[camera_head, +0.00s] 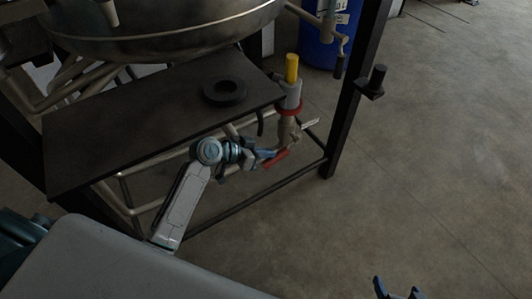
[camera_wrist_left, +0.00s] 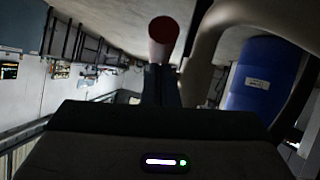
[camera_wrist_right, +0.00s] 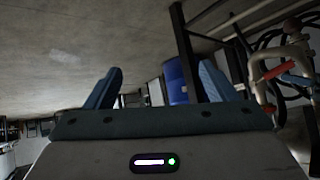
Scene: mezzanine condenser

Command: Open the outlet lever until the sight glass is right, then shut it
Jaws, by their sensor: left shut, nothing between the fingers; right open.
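The red outlet lever (camera_head: 275,159) sits low on the outlet pipe, below a grey fitting (camera_head: 290,95) with a red ring and a yellow upright piece (camera_head: 291,68). I cannot tell whether the yellow piece is the sight glass; no level reads clearly. My left gripper (camera_head: 267,153) is shut and empty, right beside the lever; contact is unclear. In the left wrist view the lever's red end (camera_wrist_left: 163,30) shows just past the fingers (camera_wrist_left: 161,84). The lever also shows in the right wrist view (camera_wrist_right: 279,70). My right gripper (camera_head: 396,289) is open and empty, far from the lever.
A dark shelf (camera_head: 150,135) with a black ring (camera_head: 224,91) lies left of the outlet, under the metal vessel (camera_head: 165,35). A black frame post (camera_head: 355,90) stands to the right. A blue drum (camera_head: 318,45) is behind. The floor at right is clear.

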